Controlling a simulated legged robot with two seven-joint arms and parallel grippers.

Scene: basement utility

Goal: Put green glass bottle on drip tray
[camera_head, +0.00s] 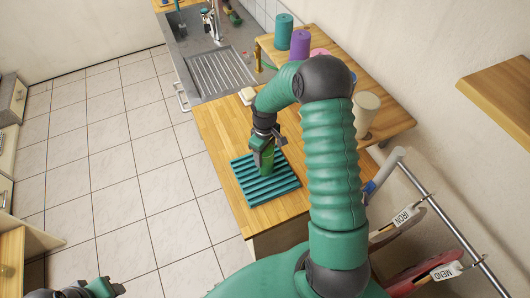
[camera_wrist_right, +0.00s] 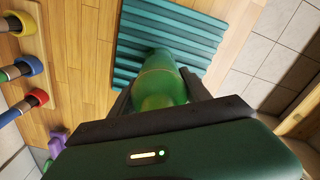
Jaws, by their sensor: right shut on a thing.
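The green glass bottle (camera_wrist_right: 158,82) is held between the two dark fingers of my right gripper (camera_wrist_right: 165,95) in the right wrist view. In the head view, my right gripper (camera_head: 263,143) points down over the drip tray, and the bottle (camera_head: 267,160) shows partly below it. The drip tray (camera_head: 255,192) is a teal ridged mat on the wooden counter. It also shows in the right wrist view (camera_wrist_right: 195,28), behind the bottle. I cannot tell whether the bottle touches the tray. My left gripper (camera_head: 100,288) is at the lower left edge, partly cut off, its jaws unclear.
A metal sink and drainboard (camera_head: 222,72) lie beyond the wooden counter (camera_head: 218,120). A wooden shelf (camera_head: 385,100) behind my right arm holds a teal cup (camera_head: 283,32), a purple cup (camera_head: 300,45) and a cream cup (camera_head: 366,108). A rail with labelled hangers (camera_head: 405,215) is at right.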

